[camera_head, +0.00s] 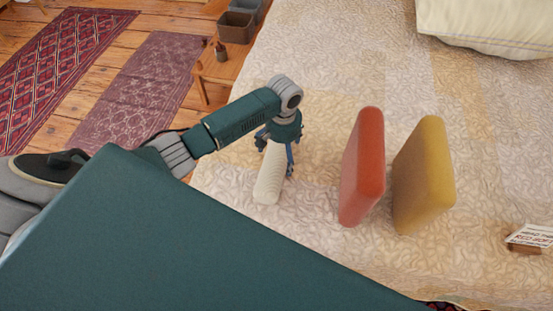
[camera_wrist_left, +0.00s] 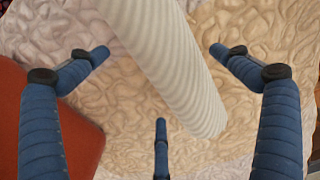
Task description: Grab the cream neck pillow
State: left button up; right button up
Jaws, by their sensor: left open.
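The cream neck pillow (camera_head: 269,178) is a ribbed roll lying on the bed near its left edge in the head view. My left gripper (camera_head: 278,150) is above the far part of the pillow, fingers pointing down, and covers some of it. In the left wrist view the pillow (camera_wrist_left: 172,62) runs diagonally between the spread blue fingers of the left gripper (camera_wrist_left: 157,75). The fingers are open with nothing held. I cannot tell whether any finger touches the pillow. My right gripper is not in view.
A red cushion (camera_head: 362,168) and a yellow cushion (camera_head: 424,176) stand upright to the right of the pillow. A pale large pillow (camera_head: 490,25) lies at the top right. A small sign (camera_head: 531,236) is at the right. The quilted bed (camera_head: 330,75) is clear behind the cushions.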

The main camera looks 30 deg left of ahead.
pick_arm(q)
jog(key=f, duration=0.3)
jog(key=shift+s+a+f, duration=0.2)
jog(key=shift+s+f, duration=0.05)
jog(key=shift+f, duration=0.1)
jog(key=shift+w+f, duration=0.1)
jog(key=shift+f, duration=0.15)
jog(key=c, duration=1.4)
jog(key=shift+r, duration=0.1)
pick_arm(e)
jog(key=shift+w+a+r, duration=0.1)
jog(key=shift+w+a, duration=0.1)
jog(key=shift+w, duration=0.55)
